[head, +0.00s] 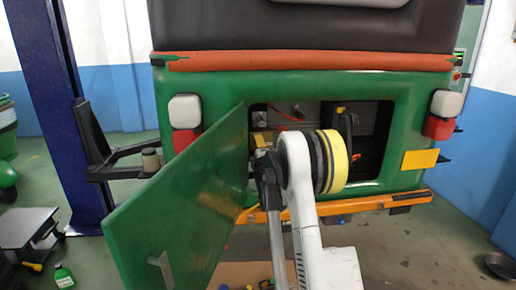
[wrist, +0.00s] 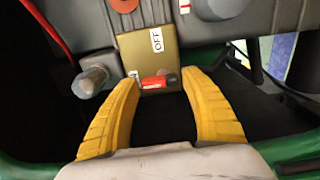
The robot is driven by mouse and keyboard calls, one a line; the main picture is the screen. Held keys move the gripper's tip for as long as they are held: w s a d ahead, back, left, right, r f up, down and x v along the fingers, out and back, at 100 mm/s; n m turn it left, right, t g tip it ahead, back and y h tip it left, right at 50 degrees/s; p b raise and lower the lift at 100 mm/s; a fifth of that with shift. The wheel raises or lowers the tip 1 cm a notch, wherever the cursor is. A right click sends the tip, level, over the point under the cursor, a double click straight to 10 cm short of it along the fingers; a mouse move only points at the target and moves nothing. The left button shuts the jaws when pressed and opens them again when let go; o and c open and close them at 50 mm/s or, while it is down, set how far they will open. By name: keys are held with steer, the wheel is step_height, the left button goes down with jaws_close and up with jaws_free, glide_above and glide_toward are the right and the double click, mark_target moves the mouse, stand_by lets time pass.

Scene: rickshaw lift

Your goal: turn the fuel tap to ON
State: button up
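In the wrist view the fuel tap is a brass-coloured plate (wrist: 148,52) with a white OFF label (wrist: 156,40) on its upper part. A short red lever (wrist: 154,82) lies across its lower edge, roughly level in the picture, with a dark round end at the right. Small white marks beside the lever are too small to read. My gripper (wrist: 160,77) is open, its two yellow fingers on either side of the lever, with gaps to it. I cannot tell how far the lever lies beyond the fingertips. In the head view my arm hides the gripper.
The green rickshaw body (head: 220,88) has an open rear compartment, with its green door (head: 180,205) swung out to the left. A grey knob (wrist: 90,80) sits left of the tap and a red disc (wrist: 124,4) above. A blue lift post (head: 62,120) stands left.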

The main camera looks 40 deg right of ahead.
steer(key=v, duration=1.2)
